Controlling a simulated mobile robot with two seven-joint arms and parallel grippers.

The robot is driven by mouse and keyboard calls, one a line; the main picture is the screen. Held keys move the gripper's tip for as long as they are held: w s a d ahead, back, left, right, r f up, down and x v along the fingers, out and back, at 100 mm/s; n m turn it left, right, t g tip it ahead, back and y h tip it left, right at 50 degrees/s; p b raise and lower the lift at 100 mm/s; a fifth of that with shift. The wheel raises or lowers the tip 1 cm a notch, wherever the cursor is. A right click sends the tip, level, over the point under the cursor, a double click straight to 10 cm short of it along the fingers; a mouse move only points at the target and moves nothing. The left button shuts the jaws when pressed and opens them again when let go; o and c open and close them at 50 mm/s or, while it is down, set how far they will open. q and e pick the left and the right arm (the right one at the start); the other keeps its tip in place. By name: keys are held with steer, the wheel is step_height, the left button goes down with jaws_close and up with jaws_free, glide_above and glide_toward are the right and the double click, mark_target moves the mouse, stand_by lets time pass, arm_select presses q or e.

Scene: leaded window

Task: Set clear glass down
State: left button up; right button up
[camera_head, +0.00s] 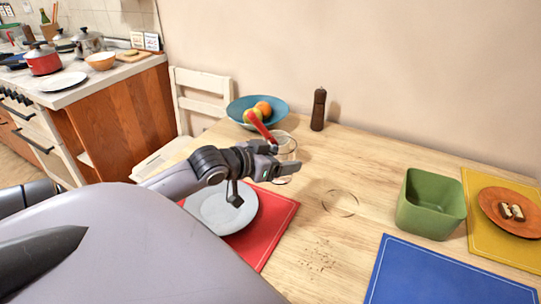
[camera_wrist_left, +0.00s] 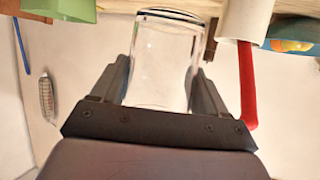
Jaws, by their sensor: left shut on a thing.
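The clear glass (camera_head: 285,146) is in the grip of my left gripper (camera_head: 272,158) in the head view. In the left wrist view the glass (camera_wrist_left: 166,62) fills the space between the two dark fingers (camera_wrist_left: 163,95), which touch its sides. It is over the wooden table (camera_head: 330,165), near the red placemat and the fruit bowl. I cannot tell whether its base touches the table. My gripper hides part of it in the head view. My right gripper is not in view.
A red utensil (camera_head: 259,126) stands close to the glass, in a white cup (camera_wrist_left: 245,18). A blue fruit bowl (camera_head: 257,105), pepper mill (camera_head: 319,109), plate (camera_head: 222,208) and green bin (camera_head: 431,204) are around. A ring mark (camera_head: 340,203) and crumbs (camera_head: 320,256) lie on otherwise bare wood.

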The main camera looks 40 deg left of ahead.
arm_select(q)
step_height(320, 180, down, 12)
steer(key=shift+r+b, duration=0.1)
steer(key=shift+b, duration=0.6)
steer(key=o, duration=1.2)
steer(key=shift+f, duration=0.25)
steer(key=shift+r, duration=0.1)
steer(key=shift+s, duration=0.1)
steer(key=shift+p+v, duration=0.8)
steer(key=shift+v, duration=5.15)
